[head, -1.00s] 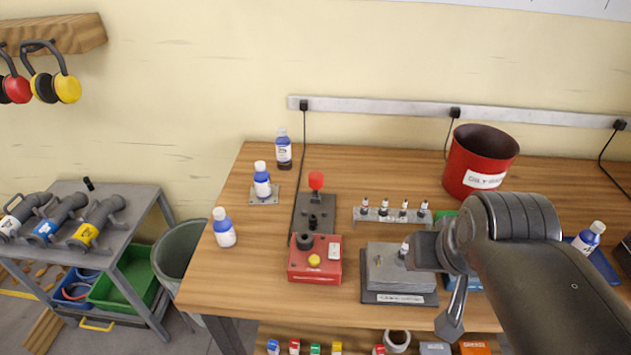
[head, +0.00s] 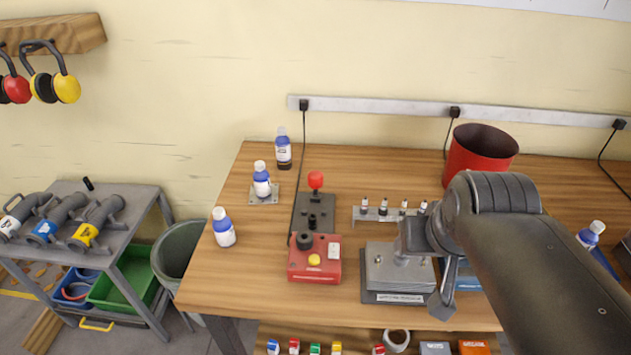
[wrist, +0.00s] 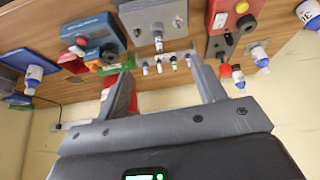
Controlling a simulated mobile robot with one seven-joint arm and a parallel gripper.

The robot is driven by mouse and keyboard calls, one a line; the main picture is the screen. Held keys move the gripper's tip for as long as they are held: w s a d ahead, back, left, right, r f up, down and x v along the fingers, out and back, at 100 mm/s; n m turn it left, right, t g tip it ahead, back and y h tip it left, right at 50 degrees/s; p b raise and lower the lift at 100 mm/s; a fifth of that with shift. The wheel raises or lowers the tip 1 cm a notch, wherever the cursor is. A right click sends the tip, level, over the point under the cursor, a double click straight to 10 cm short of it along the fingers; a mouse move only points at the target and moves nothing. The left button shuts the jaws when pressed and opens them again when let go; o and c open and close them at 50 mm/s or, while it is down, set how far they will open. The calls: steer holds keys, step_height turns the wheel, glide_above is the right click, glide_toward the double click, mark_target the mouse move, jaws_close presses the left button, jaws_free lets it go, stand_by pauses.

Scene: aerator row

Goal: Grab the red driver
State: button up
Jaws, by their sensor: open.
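A small metal rack (head: 374,217) holds several small upright pieces in a row on the bench. They are too small in the head view for me to tell which one is the red driver. The rack also shows beyond my fingers in the wrist view (wrist: 166,58). My gripper (head: 413,237) is over the grey block fixture, near and in front of the rack's right part. In the wrist view my gripper's two fingers (wrist: 164,76) stand wide apart with nothing between them.
A grey block fixture (head: 385,270) stands below my gripper. A red control box (head: 306,270) and a dark plate with a red knob (head: 316,180) are to the left. A red bucket (head: 462,150) stands behind my arm.

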steer(key=w+a+n, duration=0.2)
steer(key=w+a, duration=0.1)
steer(key=w, duration=0.4)
steer(key=w+a+n, duration=0.1)
steer(key=w+a, duration=0.3)
steer(key=w, duration=0.3)
steer(key=n+y, duration=0.3)
steer(key=y, duration=0.1)
glide_toward(316, 174)
step_height(316, 174, down, 2)
steer(key=w, duration=0.1)
steer(key=x, duration=1)
steer(key=shift+w+a+f, duration=0.1)
steer(key=shift+a+f, duration=0.2)
steer(key=shift+a, duration=0.1)
steer(key=c, duration=1.1)
steer(key=shift+r, duration=0.1)
steer(key=shift+c, duration=0.2)
